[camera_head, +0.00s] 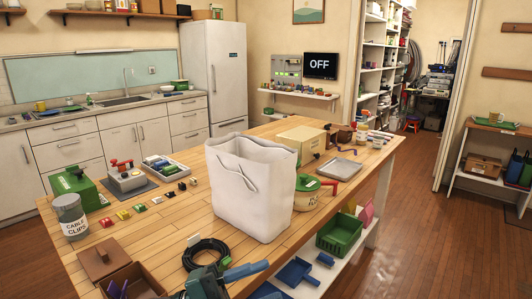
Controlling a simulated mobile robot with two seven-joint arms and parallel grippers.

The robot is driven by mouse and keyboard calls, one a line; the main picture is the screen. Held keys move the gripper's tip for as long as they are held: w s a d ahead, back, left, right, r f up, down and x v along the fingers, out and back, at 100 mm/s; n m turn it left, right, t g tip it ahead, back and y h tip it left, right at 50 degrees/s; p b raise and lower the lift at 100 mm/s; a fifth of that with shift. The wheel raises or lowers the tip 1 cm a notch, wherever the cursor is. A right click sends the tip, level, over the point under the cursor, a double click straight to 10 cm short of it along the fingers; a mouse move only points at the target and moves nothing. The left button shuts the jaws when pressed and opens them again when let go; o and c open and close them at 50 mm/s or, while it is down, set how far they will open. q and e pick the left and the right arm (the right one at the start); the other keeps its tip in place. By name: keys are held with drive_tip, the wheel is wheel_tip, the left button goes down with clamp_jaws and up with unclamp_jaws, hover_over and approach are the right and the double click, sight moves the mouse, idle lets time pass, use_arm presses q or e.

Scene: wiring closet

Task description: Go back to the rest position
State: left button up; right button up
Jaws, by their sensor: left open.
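My left gripper (222,272) shows only in part at the bottom edge, a teal and dark shape over the near edge of the wooden table (150,235). It is open and nothing shows between its fingers. A coiled black cable (206,252) with a white tag lies just behind it. A tall white bag (250,190) stands open-topped on the table farther back. My right gripper is not in view.
A brown box (138,283), its lid (104,257) and a cable clips tin (71,215) stand at the table's left. A lower shelf (335,268) holds a green crate (340,232) and blue scoops. Wooden floor (430,245) is clear at right.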

use_arm(q)
drive_tip(key=a+f+n+t+y, duration=0.4)
drive_tip(key=f+n+t+y, duration=0.25)
drive_tip(key=n, duration=0.35)
drive_tip(key=a+f+n+t+y, duration=0.55)
drive_tip(key=f+n+y, duration=0.2)
drive_tip(key=n, duration=0.35)
drive_tip(key=s+a+f+n+g+y, duration=0.1)
drive_tip(key=s+f+n+g+y, duration=0.1)
drive_tip(key=s+f, duration=0.4)
drive_tip(key=s+a+f+n+g+y, duration=0.1)
drive_tip(key=s+a+f+n+g, duration=0.1)
drive_tip(key=s+f, duration=0.4)
wheel_tip(320, 180, down, 2)
drive_tip(key=shift+s+a+n+g+y, duration=0.2)
drive_tip(key=shift+a+n+g+y, duration=0.15)
drive_tip(key=shift+n+g, duration=0.3)
